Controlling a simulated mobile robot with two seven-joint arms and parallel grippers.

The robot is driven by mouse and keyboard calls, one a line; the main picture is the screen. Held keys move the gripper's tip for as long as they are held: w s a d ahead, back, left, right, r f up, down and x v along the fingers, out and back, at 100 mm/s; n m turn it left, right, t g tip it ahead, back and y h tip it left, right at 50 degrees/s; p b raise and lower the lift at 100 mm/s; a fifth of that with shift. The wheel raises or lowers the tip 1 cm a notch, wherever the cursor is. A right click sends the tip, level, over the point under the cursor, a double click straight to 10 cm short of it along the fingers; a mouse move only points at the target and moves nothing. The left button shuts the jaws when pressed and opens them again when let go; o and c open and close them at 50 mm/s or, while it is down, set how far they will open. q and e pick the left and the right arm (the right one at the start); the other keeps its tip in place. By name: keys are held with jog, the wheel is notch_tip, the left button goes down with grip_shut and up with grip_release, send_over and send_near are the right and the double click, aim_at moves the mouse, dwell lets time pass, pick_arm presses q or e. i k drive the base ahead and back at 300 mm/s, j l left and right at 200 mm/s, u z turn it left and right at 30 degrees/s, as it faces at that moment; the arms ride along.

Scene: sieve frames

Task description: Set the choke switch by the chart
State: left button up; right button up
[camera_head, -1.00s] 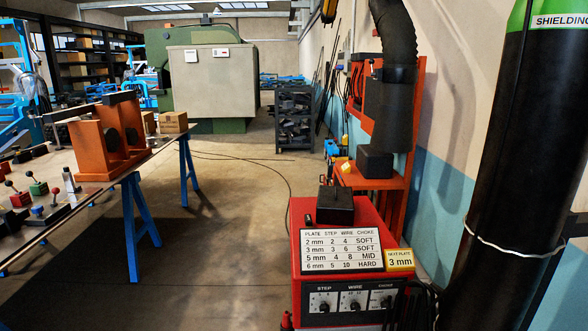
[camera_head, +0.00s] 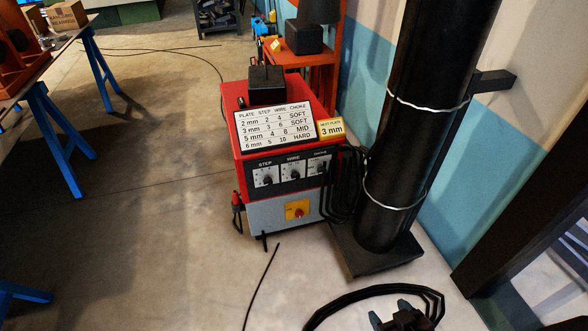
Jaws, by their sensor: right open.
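A red and grey welding machine (camera_head: 255,150) stands on the floor at the middle of the head view. The white chart (camera_head: 275,127) on its sloped top lists plate, step, wire and choke; the 3 mm row reads 3, 6, SOFT. A yellow card (camera_head: 331,128) beside it reads 3 mm. The front panel carries a step knob (camera_head: 265,177), a wire knob (camera_head: 292,172) and the choke switch (camera_head: 319,167) at the right; its position is too small to read. My right gripper (camera_head: 404,316) is open at the bottom edge, well below and right of the panel. My left gripper is out of view.
Black cables (camera_head: 345,185) hang at the machine's right side, close to the choke switch. A black cylinder (camera_head: 435,110) stands right of them on a dark base (camera_head: 375,256). A black cable loop (camera_head: 375,292) shows near my right gripper.

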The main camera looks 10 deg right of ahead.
aim_at(322, 170)
jog(key=i+j+z, duration=0.6)
jog(key=i+j, duration=0.2)
jog(key=j, duration=0.1)
